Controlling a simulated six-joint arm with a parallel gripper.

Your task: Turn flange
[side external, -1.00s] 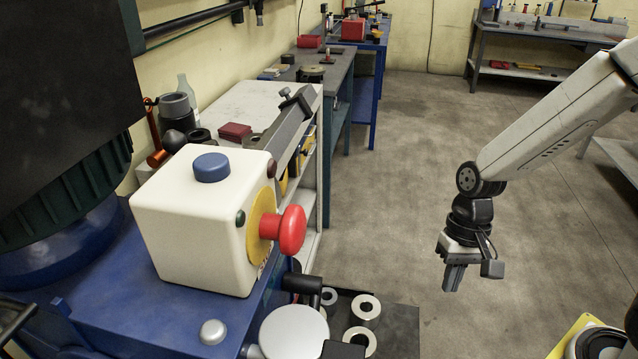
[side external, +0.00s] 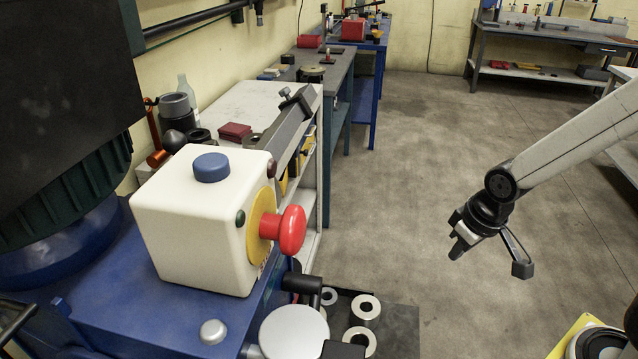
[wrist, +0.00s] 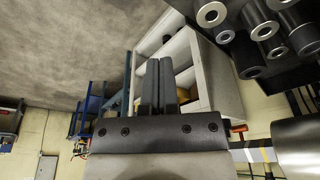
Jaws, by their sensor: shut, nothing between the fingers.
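A pale round disc (side external: 293,331) lies at the bottom edge of the side view, beside the blue machine body; it may be the flange, but I cannot tell for sure. My gripper (side external: 459,249) hangs in free air over the floor, well to the right of the disc and tilted with its fingers toward the lower left. In the wrist view its two dark fingers (wrist: 158,60) lie side by side, shut, with nothing held. A silvery cylinder (wrist: 298,148) shows at the right edge of the wrist view, apart from the fingers.
A white control box (side external: 200,225) with a red mushroom button (side external: 291,230) stands on the blue machine (side external: 120,305). Several metal rings (side external: 365,307) sit on a dark tray (side external: 402,332). Open floor (side external: 415,170) lies between the benches and my arm.

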